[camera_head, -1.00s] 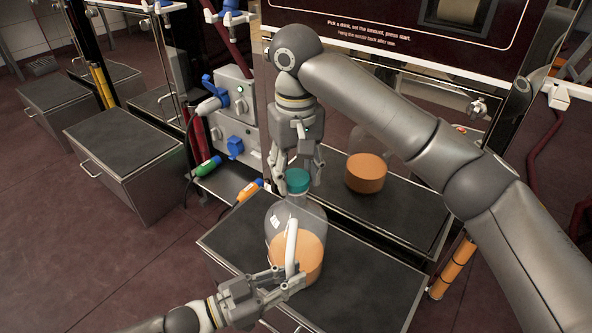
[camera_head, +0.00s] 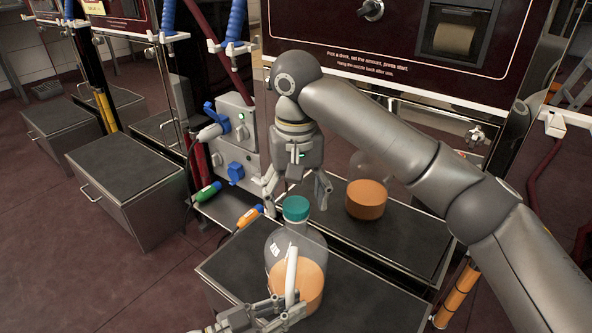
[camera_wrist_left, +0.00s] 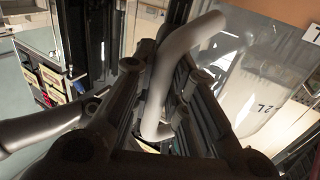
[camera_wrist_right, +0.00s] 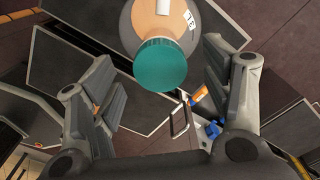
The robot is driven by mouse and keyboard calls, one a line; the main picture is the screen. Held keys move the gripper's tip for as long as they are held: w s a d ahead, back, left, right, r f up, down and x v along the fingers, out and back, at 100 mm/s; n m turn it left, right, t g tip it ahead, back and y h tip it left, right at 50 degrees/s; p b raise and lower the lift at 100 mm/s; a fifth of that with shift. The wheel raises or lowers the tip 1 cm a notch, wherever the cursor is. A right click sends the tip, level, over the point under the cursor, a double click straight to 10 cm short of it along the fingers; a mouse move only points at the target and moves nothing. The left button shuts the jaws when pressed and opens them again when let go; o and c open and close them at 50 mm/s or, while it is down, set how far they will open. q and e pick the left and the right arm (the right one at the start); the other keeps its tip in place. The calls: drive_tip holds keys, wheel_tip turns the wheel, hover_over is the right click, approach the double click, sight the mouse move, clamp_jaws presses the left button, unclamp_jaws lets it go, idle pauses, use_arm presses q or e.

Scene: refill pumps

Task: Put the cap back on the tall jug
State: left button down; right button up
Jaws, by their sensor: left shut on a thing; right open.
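The clear jug (camera_head: 309,247) with orange liquid stands upright on a dark-topped grey box. Its teal cap (camera_head: 296,208) sits on top of the neck and looks level; the threads are hidden. In the right wrist view the round cap (camera_wrist_right: 160,65) covers the jug's mouth. My right gripper (camera_head: 297,190) is open and empty just above the cap, its fingers spread apart and clear of it. My left gripper (camera_head: 289,309) is shut on the jug's white handle (camera_head: 291,270), low at the front. The handle (camera_wrist_left: 180,60) also shows between the fingers in the left wrist view.
The pump's glossy front panel stands close behind; the jug shape (camera_head: 366,199) there looks like a reflection. Left of the jug are an orange nozzle (camera_head: 249,215), a green nozzle (camera_head: 206,193) and a grey valve box (camera_head: 236,130). The box top (camera_head: 365,295) right of the jug is clear.

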use_arm(q)
drive_tip(key=shift+a+f, duration=0.1)
drive_tip(key=shift+f, duration=0.25)
use_arm(e)
wheel_tip(320, 180, up, 11)
use_arm(q)
drive_tip(key=c, duration=1.3)
unclamp_jaws()
drive_tip(key=shift+c, duration=0.2)
drive_tip(key=shift+r, duration=0.15)
drive_tip(key=v, duration=1.2)
